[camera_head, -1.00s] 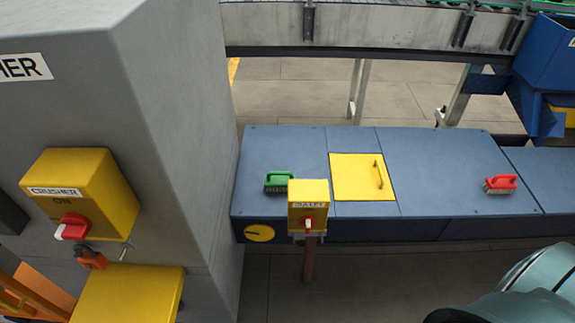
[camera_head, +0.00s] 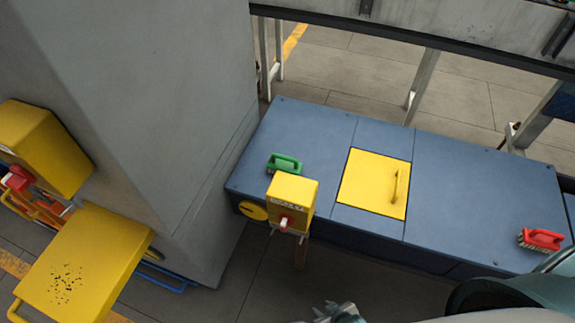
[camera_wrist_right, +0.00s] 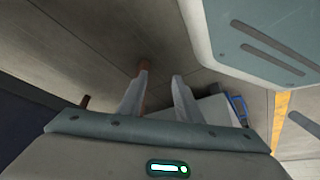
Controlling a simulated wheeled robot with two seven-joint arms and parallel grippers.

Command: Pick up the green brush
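The green brush (camera_head: 284,163) lies on the left part of the blue bench top (camera_head: 318,131), behind a yellow switch box (camera_head: 293,193). My right gripper (camera_head: 338,312) shows only in part at the bottom edge of the head view, low in front of the bench and apart from the brush. In the right wrist view its two fingers (camera_wrist_right: 157,98) stand apart with nothing between them. The brush does not show in that view. My left gripper is not in view.
A yellow hatch (camera_head: 372,184) with a handle is set in the bench top. A red brush (camera_head: 541,239) lies at the bench's right. A grey machine body (camera_head: 165,110) stands close on the left, with a yellow box (camera_head: 84,270) low in front. Bare bench top surrounds the hatch.

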